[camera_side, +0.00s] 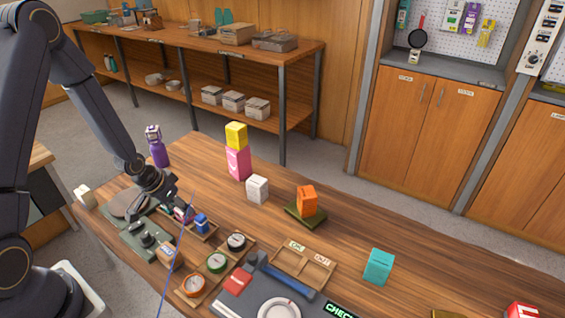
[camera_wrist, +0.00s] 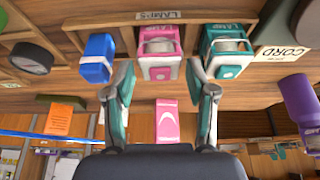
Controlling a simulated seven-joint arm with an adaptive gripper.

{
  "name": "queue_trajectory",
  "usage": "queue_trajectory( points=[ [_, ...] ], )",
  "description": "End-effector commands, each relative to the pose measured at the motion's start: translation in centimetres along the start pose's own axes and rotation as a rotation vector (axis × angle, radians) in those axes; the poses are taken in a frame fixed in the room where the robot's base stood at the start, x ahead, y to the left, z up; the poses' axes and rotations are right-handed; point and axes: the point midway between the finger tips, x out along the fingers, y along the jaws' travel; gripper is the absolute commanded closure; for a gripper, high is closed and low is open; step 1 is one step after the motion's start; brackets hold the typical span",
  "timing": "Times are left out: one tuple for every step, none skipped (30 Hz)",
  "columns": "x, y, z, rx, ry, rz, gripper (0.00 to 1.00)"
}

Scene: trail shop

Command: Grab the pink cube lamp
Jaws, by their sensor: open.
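The pink cube lamp (camera_wrist: 160,46) sits in a wooden tray (camera_wrist: 184,8) labelled LAMPS, between a blue lamp (camera_wrist: 97,58) and a teal lamp (camera_wrist: 228,50). In the wrist view my gripper (camera_wrist: 160,82) is open, its teal-padded fingers spread to either side of the pink lamp's lower part. Nothing is held. I cannot tell whether the fingers touch the lamp. In the side view my gripper (camera_side: 174,203) is low over the tray and mostly hides the pink lamp; the blue lamp (camera_side: 201,224) shows beside it.
A pink box (camera_side: 238,162) with a yellow cube (camera_side: 236,135) on top, a white cube (camera_side: 257,189) and a purple bottle (camera_side: 157,147) stand behind the tray. Compasses (camera_side: 216,262) lie in front. An orange block (camera_side: 306,198) is further right. A thin blue cable hangs near my gripper.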

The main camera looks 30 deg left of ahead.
Motion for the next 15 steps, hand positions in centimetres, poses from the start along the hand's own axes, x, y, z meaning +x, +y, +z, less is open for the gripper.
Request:
queue_trajectory(
  points=[
    [0.8, 0.1, 0.0, 0.001, -0.001, 0.002, 0.44],
    [1.2, 0.1, 0.0, 0.002, -0.001, 0.002, 0.44],
    [1.6, 0.1, 0.0, 0.001, -0.001, 0.001, 0.44],
    [1.8, 0.0, 0.0, 0.001, 0.000, 0.000, 0.44],
    [1.9, 0.0, 0.0, 0.001, 0.000, 0.000, 0.44],
    [2.0, 0.0, 0.0, 0.001, 0.001, -0.001, 0.44],
    [2.0, 0.0, -0.1, 0.001, 0.001, -0.001, 0.44],
    [2.0, 0.0, -0.1, 0.001, 0.002, -0.001, 0.44],
    [2.0, 0.0, -0.1, 0.001, 0.002, -0.001, 0.44],
    [2.0, 0.0, -0.1, 0.001, 0.002, -0.001, 0.44],
    [2.0, 0.0, -0.1, 0.001, 0.002, -0.001, 0.44],
    [2.0, 0.0, -0.1, 0.001, 0.002, -0.001, 0.45],
    [2.0, 0.0, -0.1, 0.001, 0.002, -0.001, 0.48],
    [2.0, 0.0, -0.1, 0.001, 0.002, -0.001, 0.51],
    [2.0, 0.0, -0.1, 0.001, 0.002, -0.001, 0.55]
  ],
)
